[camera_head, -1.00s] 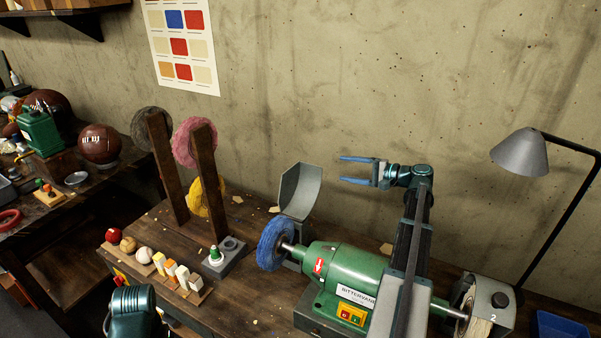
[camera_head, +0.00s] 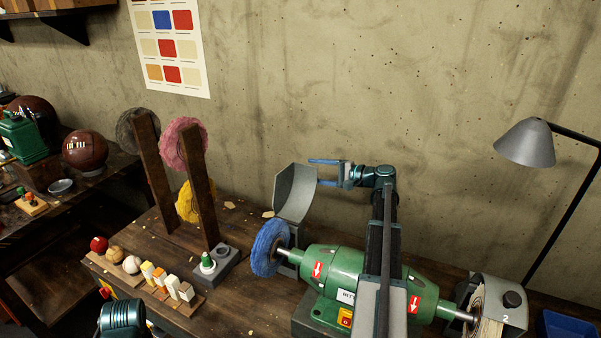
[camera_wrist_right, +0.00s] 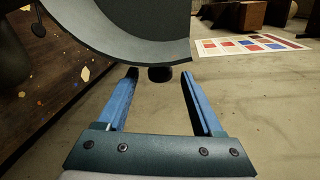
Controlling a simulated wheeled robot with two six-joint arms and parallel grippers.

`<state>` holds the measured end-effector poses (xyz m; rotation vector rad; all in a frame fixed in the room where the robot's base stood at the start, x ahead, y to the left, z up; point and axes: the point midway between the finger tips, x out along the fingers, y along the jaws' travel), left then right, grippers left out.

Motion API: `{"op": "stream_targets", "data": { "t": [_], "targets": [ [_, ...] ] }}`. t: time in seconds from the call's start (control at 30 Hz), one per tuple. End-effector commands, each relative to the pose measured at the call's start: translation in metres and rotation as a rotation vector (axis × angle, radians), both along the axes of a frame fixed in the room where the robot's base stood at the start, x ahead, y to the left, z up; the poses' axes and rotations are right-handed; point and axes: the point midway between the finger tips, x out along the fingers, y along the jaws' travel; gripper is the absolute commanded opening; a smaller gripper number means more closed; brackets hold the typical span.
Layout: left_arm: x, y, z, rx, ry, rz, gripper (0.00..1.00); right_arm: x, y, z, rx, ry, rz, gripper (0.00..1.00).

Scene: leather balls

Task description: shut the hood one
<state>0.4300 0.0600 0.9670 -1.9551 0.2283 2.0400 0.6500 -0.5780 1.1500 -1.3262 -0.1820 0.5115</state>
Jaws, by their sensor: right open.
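The grey hood (camera_head: 295,192) at the left end of the green grinder (camera_head: 345,268) stands tipped up and open. The blue buffing wheel (camera_head: 268,248) below it is uncovered. No number shows on this hood. My right gripper (camera_head: 315,173) is open, at the hood's upper right edge. In the right wrist view, the hood (camera_wrist_right: 125,30) fills the top, and a dark knob (camera_wrist_right: 159,74) shows beyond its rim, between the open fingers (camera_wrist_right: 160,85). I cannot tell whether the fingers touch it. My left gripper is out of view.
A second hood (camera_head: 508,300) marked 2 covers the right wheel. A lamp (camera_head: 526,143) stands at the right. Wooden posts (camera_head: 204,195) with pink and yellow wheels, and a rack of small blocks (camera_head: 160,278), are at the left.

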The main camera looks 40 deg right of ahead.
Motion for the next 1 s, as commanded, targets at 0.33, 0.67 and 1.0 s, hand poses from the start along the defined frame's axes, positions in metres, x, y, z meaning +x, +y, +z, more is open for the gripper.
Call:
{"op": "stream_targets", "data": {
  "t": [0.33, 0.67, 1.0],
  "targets": [
    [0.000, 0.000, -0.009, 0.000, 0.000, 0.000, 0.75, 0.045, 0.023, -0.009, -0.001, 0.000, 0.000, 0.68],
    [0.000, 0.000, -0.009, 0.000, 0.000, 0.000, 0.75, 0.053, 0.027, -0.010, 0.000, 0.000, 0.000, 0.68],
    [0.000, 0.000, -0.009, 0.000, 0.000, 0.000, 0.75, 0.052, 0.027, -0.010, 0.000, 0.000, -0.001, 0.30]
  ]
}}
